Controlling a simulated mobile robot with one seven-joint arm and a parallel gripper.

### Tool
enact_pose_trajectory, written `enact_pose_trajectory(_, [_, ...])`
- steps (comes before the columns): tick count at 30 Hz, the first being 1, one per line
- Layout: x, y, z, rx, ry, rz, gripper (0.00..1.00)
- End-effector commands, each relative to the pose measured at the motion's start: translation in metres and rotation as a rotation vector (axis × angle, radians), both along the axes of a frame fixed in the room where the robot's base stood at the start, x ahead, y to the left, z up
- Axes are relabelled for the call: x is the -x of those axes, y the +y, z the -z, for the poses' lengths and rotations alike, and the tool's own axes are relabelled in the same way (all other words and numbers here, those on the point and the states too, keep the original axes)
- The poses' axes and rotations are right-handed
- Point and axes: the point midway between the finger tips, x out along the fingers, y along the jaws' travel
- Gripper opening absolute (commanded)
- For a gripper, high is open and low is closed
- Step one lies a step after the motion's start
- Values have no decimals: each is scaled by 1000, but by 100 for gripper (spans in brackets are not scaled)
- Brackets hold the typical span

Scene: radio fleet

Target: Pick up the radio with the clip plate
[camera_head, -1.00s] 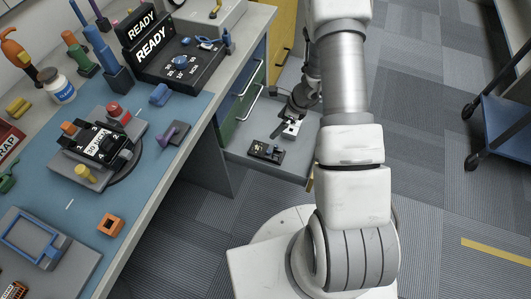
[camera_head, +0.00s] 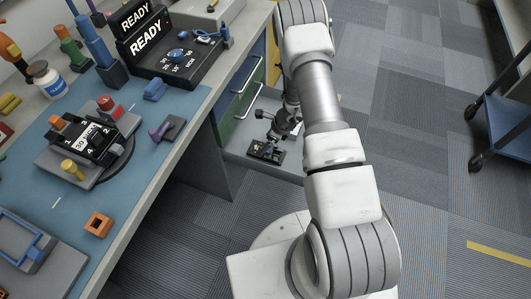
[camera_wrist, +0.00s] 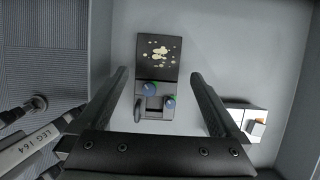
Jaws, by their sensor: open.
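A dark radio-like device (camera_head: 266,151) lies in the open drawer below the bench. In the wrist view the device (camera_wrist: 155,85) has a black panel with pale yellowish blotches, two blue-green knobs and a small grey square between them. I cannot tell whether the blotched panel is a clip plate. My gripper (camera_wrist: 158,78) is open and empty, with one finger on each side of the device. The height of the fingertips above it is unclear. In the head view my gripper (camera_head: 275,137) is over the drawer and partly hides the device.
A white block with an orange and dark part (camera_wrist: 246,120) lies in the drawer, right of my right finger. Drawer walls (camera_wrist: 304,110) stand close by. The bench (camera_head: 190,130) rises to the left of the drawer. A blue cart (camera_head: 505,125) stands far right.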

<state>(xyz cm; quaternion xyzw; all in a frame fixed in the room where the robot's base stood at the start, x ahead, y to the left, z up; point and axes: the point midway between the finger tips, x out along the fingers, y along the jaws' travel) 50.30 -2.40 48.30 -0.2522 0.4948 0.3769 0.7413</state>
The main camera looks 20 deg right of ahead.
Motion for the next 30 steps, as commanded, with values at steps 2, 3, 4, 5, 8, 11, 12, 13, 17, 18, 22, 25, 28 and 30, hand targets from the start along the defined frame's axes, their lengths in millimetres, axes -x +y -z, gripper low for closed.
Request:
enact_pose_trajectory(2, [0, 4, 11, -1, 3, -2, 100])
enact_pose_trajectory(3, [-1, 6, 17, 0, 3, -3, 100])
enact_pose_trajectory(4, [-2, 8, 21, 0, 2, -3, 100])
enact_pose_trajectory(5, [-3, 10, 26, 0, 2, -3, 100])
enact_pose_trajectory(8, [-6, 15, 39, 0, 1, -4, 100])
enact_pose_trajectory(11, [-8, 17, 45, 1, 1, -2, 100])
enact_pose_trajectory(12, [-8, 17, 45, 1, 1, -2, 100])
enact_pose_trajectory(13, [-9, 17, 45, 0, 0, -2, 100])
enact_pose_trajectory(17, [-8, 17, 44, 0, 0, -1, 98])
enact_pose_trajectory(18, [-8, 17, 44, 0, 0, -1, 91])
enact_pose_trajectory(22, [-8, 17, 44, 0, 0, -1, 68])
enact_pose_trajectory(25, [-8, 17, 44, 0, 0, -1, 50])
enact_pose_trajectory(28, [-8, 17, 44, 0, 0, -1, 32])
enact_pose_trajectory(30, [-8, 17, 44, 0, 0, -1, 19])
